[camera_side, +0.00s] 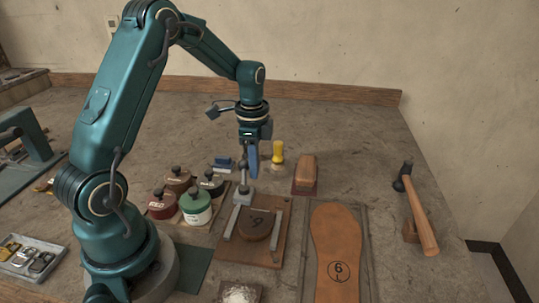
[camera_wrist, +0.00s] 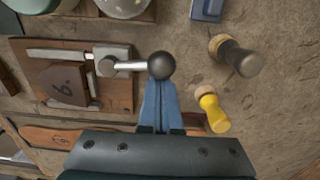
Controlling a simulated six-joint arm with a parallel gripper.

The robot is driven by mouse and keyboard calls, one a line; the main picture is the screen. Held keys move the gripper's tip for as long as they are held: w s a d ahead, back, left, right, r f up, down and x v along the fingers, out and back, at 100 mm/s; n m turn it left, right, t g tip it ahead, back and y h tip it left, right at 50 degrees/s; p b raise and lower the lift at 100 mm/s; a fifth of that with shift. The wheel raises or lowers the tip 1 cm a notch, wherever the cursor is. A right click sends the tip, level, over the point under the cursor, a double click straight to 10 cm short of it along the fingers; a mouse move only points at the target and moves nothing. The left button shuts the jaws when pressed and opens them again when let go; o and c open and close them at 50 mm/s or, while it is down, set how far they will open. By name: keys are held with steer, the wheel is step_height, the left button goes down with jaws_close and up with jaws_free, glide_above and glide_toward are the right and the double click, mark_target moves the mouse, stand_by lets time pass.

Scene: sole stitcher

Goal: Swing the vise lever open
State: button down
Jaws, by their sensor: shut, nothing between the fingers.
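The vise (camera_side: 278,240) is a brown board with metal rails that flank a dark brown block marked 6 (camera_side: 256,224). In the wrist view its board (camera_wrist: 118,97) is at the left. The vise lever (camera_wrist: 130,66) is a short metal rod that runs from a grey metal block (camera_wrist: 112,52) rightward to a black ball knob (camera_wrist: 161,66). My gripper (camera_wrist: 161,88) has blue fingers, shut and empty, with their tips right at the knob in the wrist view. In the side view my gripper (camera_side: 251,168) points down beside the lever. I cannot tell whether it touches the knob.
Lidded pots (camera_side: 195,208) stand left of the vise. A yellow-handled tool (camera_side: 277,153) and a brown block (camera_side: 306,173) are behind and right. A dark-handled tool (camera_wrist: 236,56) shows in the wrist view. A leather sole (camera_side: 335,240) and a hammer (camera_side: 420,212) lie to the right.

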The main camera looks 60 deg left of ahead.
steer(key=shift+s+a, duration=0.3)
steer(key=shift+s, duration=0.35)
steer(key=shift+s+a, duration=0.25)
steer(key=shift+s, duration=0.4)
steer(key=shift+d, duration=0.15)
steer(key=shift+w+d, duration=0.3)
steer(key=shift+w, duration=0.15)
steer(key=shift+r, duration=0.1)
steer(key=shift+r, duration=2.9)
